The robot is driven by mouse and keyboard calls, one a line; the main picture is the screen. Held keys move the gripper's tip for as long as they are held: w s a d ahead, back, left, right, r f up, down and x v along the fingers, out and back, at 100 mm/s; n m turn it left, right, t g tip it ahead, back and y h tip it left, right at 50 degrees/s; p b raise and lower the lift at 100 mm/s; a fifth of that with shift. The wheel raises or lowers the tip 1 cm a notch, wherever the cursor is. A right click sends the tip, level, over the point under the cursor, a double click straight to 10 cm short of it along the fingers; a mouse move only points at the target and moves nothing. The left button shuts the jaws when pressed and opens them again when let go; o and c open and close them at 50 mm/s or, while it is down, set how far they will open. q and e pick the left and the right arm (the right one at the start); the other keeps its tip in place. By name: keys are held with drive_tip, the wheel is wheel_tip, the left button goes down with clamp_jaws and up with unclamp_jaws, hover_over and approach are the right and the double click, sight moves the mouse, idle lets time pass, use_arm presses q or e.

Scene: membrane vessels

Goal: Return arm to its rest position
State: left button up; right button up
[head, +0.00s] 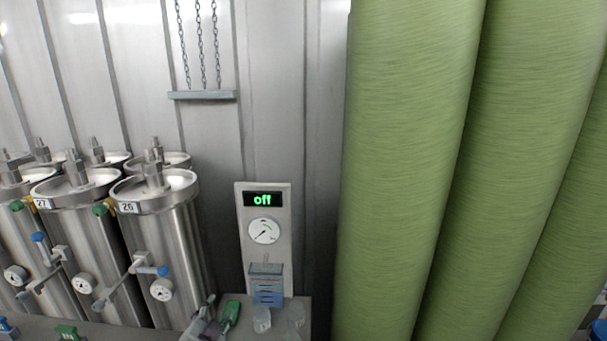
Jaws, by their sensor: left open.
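My right gripper is not in view.
Steel vessels (165,245) with gauges and blue-handled valves stand at left. A panel (283,226) reads "off" above a dial. Blue-marked container (267,288) and clear cups (262,318) sit below it. Large green cylinders (405,170) fill the right. A bar (203,95) hangs on chains.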

use_arm(q)
drive_tip(key=s+f+n+g+h, duration=0.1)
drive_tip(key=s+f+n+g, duration=0.2)
drive_tip(key=s+f+g, duration=0.5)
drive_tip(key=s+f+n+g, duration=0.3)
drive_tip(key=s+f, duration=0.4)
drive_tip(key=s, duration=0.5)
wheel_tip(320, 180, down, 32)
drive_tip(key=s+g, duration=0.1)
drive_tip(key=s, duration=0.2)
drive_tip(key=s+a+f, duration=0.2)
drive_tip(key=s+f, duration=0.8)
drive_tip(key=s, duration=0.1)
drive_tip(key=s+a+f+g, duration=0.1)
drive_tip(key=s+a+f, duration=0.1)
drive_tip(key=s+f, duration=0.8)
drive_tip(key=shift+s+a+f+m, duration=0.15)
drive_tip(key=shift+s+f+m, duration=0.2)
drive_tip(key=shift+s, duration=0.3)
